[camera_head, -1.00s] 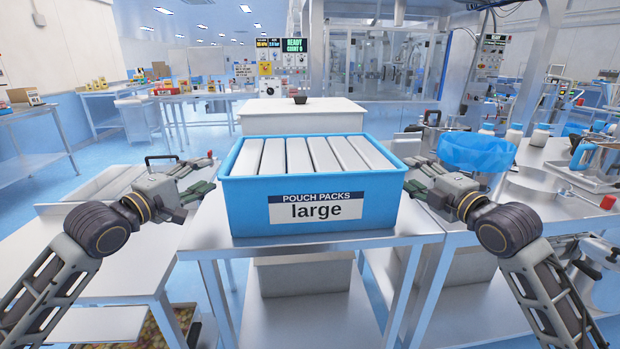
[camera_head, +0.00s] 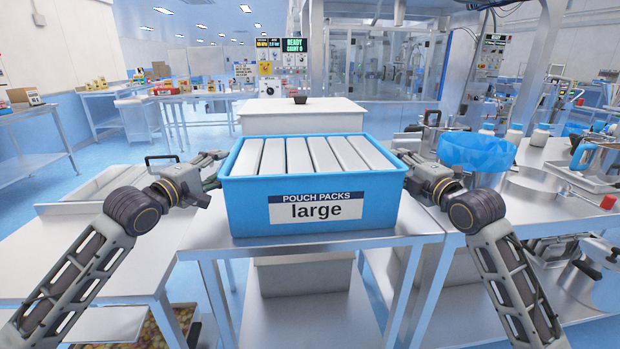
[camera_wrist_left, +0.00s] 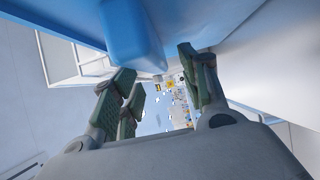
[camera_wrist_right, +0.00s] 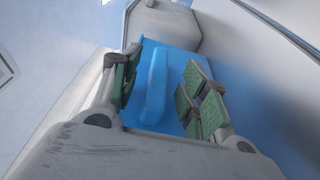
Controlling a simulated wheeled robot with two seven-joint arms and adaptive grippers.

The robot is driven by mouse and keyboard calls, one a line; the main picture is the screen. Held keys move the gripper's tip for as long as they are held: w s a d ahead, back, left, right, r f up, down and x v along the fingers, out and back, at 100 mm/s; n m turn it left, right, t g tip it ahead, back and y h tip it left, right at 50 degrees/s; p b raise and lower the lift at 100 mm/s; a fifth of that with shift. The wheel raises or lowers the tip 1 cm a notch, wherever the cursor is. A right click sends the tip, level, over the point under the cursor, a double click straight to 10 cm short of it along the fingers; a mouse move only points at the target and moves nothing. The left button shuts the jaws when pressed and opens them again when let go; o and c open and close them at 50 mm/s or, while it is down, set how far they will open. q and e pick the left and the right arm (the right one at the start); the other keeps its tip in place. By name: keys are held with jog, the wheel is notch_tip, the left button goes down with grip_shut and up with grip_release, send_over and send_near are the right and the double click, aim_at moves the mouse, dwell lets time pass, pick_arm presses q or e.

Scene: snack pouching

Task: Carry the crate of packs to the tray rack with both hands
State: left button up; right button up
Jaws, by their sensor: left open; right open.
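The blue crate (camera_head: 240,207) labelled "POUCH PACKS large" stands level on a metal table and holds a row of several white packs (camera_head: 324,155). My left gripper (camera_head: 214,168) is open at the crate's left side. My right gripper (camera_head: 402,165) is open at the crate's right side. Contact with the crate cannot be told.
The metal table (camera_head: 300,243) has little free room around the crate. A white box-shaped cabinet (camera_head: 300,118) stands behind it. A side table (camera_head: 110,240) is at left; a bench with a blue-lined bowl (camera_head: 476,155) and bottles is at right. No tray rack is clearly identifiable.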

pick_arm(q)
jog(key=shift+w+d, duration=0.2)
jog(key=shift+w, duration=0.2)
pick_arm(e)
jog(key=shift+w+a, duration=0.2)
jog(key=shift+w, duration=0.2)
pick_arm(q)
jog(key=shift+c, duration=0.3)
pick_arm(e)
jog(key=shift+c, duration=0.3)
pick_arm(q)
grip_shut()
pick_arm(e)
grip_shut()
pick_arm(q)
jog(key=shift+r, duration=0.35)
jog(key=shift+f, duration=0.1)
pick_arm(e)
jog(key=shift+r, duration=0.25)
